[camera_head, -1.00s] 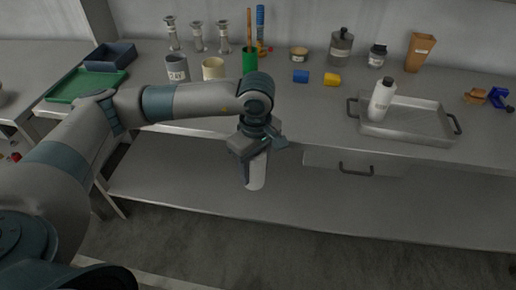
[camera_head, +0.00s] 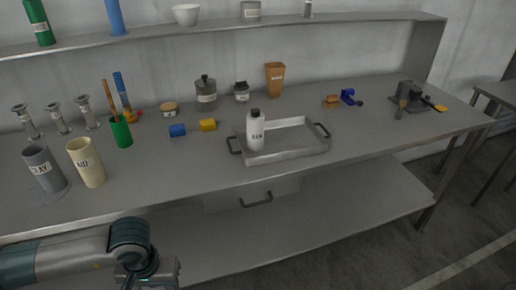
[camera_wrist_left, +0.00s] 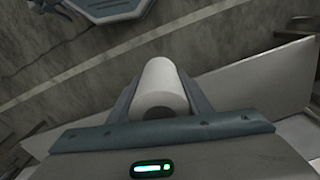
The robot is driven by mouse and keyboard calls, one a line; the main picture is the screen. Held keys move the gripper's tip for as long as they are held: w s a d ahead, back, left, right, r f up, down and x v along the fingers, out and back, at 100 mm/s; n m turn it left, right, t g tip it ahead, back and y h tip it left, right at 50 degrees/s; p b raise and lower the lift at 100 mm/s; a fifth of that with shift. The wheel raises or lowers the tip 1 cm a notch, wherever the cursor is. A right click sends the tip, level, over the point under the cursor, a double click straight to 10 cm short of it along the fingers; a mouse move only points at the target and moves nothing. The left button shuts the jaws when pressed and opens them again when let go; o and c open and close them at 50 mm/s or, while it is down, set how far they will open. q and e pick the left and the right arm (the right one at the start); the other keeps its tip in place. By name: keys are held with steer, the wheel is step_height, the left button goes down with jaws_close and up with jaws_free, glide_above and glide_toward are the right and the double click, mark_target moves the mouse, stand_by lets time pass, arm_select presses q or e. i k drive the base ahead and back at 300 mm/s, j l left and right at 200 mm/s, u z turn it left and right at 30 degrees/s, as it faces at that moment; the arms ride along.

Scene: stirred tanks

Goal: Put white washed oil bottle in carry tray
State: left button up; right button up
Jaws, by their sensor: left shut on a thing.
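My left gripper (camera_wrist_left: 163,98) is shut on a white cylindrical bottle (camera_wrist_left: 162,82); the wrist view shows its plain round end between the fingers, with no label visible. In the head view only the top of this gripper (camera_head: 150,272) shows at the bottom left edge, in front of the bench, and its bottle is out of frame. The grey metal carry tray (camera_head: 292,152) with two side handles lies on the bench right of centre. Another white bottle (camera_head: 255,133) with a dark cap and a label stands upright in the tray's left part. My right gripper is not in view.
A grey jar (camera_head: 206,97) and an orange-brown container (camera_head: 274,80) stand behind. Cups (camera_head: 88,163) stand at left. The tray's right part is empty. A shelf (camera_head: 200,38) runs above.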

mark_target(302, 139)
steer(key=i+l+u, duration=0.35)
steer(key=l, duration=1.55)
steer(key=l+u, duration=0.35)
steer(key=l, duration=1.55)
